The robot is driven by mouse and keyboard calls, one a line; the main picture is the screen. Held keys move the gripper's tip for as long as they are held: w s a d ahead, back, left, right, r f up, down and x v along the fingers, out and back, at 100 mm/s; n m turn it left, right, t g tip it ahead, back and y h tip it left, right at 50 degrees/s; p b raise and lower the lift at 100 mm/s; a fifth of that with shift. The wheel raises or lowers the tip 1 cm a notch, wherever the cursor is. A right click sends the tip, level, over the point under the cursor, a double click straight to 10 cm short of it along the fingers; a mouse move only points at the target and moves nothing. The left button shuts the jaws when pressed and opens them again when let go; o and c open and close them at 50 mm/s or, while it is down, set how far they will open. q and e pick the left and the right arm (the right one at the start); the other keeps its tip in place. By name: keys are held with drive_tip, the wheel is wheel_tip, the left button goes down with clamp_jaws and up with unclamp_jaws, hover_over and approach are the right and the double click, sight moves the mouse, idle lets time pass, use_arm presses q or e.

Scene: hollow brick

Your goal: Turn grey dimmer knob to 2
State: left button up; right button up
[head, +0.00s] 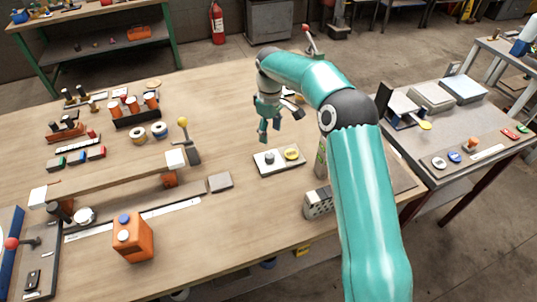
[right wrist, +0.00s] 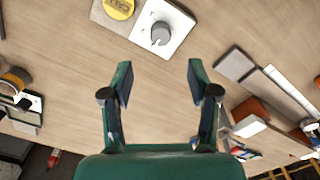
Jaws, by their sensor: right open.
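The grey dimmer knob (head: 269,157) sits on a white plate (head: 262,166) at the middle of the wooden table. A yellow round button (head: 291,153) is beside it on the same base. In the right wrist view the knob (right wrist: 161,33) is at the top, beyond the fingertips, with the yellow button (right wrist: 118,8) to its left. The markings around the knob are too small to read. My right gripper (head: 270,132) is open and empty, above the table just behind the knob plate; its fingers (right wrist: 160,80) are wide apart and not touching the knob. My left gripper is not seen.
A grey block (head: 220,182) and a yellow-knobbed lever (head: 187,140) stand left of the plate. A metal grater-like box (head: 318,202) stands to the right, near my arm. An orange box (head: 132,237) is at the front left. Bare wood lies behind the plate.

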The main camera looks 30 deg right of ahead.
sight(270, 155)
wheel_tip(270, 155, down, 11)
drive_tip(key=shift+f+p, duration=0.15)
drive_tip(key=shift+p, duration=0.7)
clamp_jaws()
